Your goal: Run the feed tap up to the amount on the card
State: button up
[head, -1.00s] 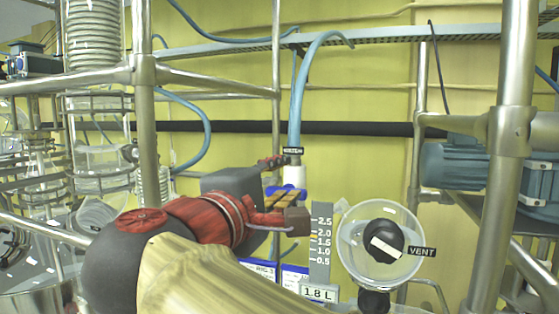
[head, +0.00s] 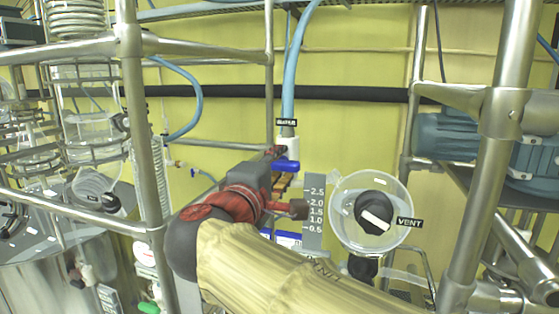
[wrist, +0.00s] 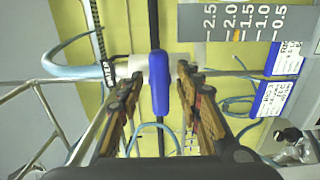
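The feed tap has a white body marked WATER and a blue lever (head: 286,165), under a blue hose. In the wrist view the lever (wrist: 158,85) stands between the two fingers of my gripper (wrist: 160,80), with a gap on each side. My gripper (head: 286,190) is open, just below and in front of the tap in the head view. A grey level scale (head: 314,215), marked 0.5 to 2.5, is right of it. In the wrist view this scale (wrist: 222,30) has a small orange mark between 2.0 and 1.5. The amount card is hidden now behind my arm.
A clear round vessel end (head: 347,222) with a black VENT knob (head: 374,212) is right of the scale. Steel frame posts (head: 495,150) stand at both sides. A blue motor (head: 447,135) is at the right. Blue-edged notices (wrist: 272,95) hang below the scale.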

jog(key=shift+w, duration=0.15)
jog(key=shift+c, duration=0.8)
grip_shut()
